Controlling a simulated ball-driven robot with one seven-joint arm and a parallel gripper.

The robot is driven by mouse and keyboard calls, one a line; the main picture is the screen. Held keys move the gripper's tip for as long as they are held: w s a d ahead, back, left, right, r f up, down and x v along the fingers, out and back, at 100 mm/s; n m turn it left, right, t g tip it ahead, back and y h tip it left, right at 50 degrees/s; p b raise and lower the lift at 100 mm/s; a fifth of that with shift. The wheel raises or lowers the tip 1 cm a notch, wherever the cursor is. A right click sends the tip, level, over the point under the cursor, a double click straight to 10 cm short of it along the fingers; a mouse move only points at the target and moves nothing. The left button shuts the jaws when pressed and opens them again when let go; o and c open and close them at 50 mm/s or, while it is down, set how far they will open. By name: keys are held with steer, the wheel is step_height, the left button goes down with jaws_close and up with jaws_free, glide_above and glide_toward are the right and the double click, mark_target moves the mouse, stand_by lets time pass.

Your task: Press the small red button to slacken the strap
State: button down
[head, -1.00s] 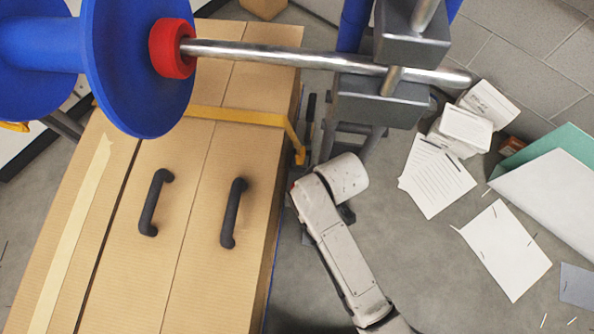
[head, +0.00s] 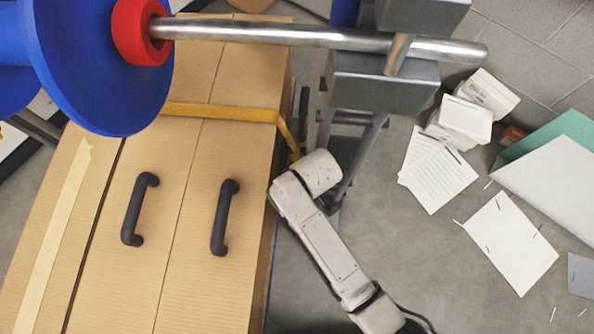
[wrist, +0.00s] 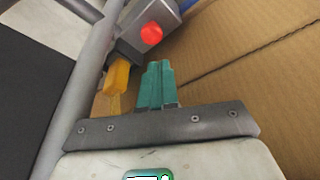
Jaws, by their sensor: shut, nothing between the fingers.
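The small red button (wrist: 152,33) is a round disc on a grey metal housing (wrist: 132,44) at the top of the wrist view. My gripper (wrist: 158,66) has teal fingers that are shut together and empty. Their tips point toward the housing and appear just below the button, apart from it in the picture. The yellow strap (wrist: 116,78) hangs from the housing, left of my fingers. In the head view the strap (head: 215,111) runs across the big cardboard box (head: 225,155) and down its right edge. The button and my gripper are hidden in that view.
The cardboard box lies right of my fingers in the wrist view; a grey tube (wrist: 76,95) is on the left. In the head view, a steel bar (head: 290,36) with a blue spool (head: 95,70) crosses above. Papers (head: 510,243) lie on the floor at right.

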steer(key=b+x, duration=0.1)
steer(key=x, duration=0.1)
steer(key=b+x, duration=0.1)
steer(key=x, duration=0.2)
steer(key=b+x, duration=0.1)
steer(key=x, duration=0.1)
steer(key=shift+s+d+f+b, duration=0.15)
steer(key=shift+d+f+b, duration=0.2)
steer(key=shift+f, duration=0.55)
steer(key=shift+f+b, duration=0.35)
steer(key=shift+f, duration=0.5)
steer(key=shift+d+f, duration=0.1)
steer(key=shift+f, duration=0.35)
steer(key=shift+s, duration=0.1)
step_height(320, 180, up, 6)
steer(key=p, duration=0.5)
steer(key=shift+r+p, duration=0.1)
steer(key=shift+p, duration=0.3)
steer(key=p+v, duration=0.4)
steer(key=v, duration=0.4)
steer(key=shift+r, duration=0.4)
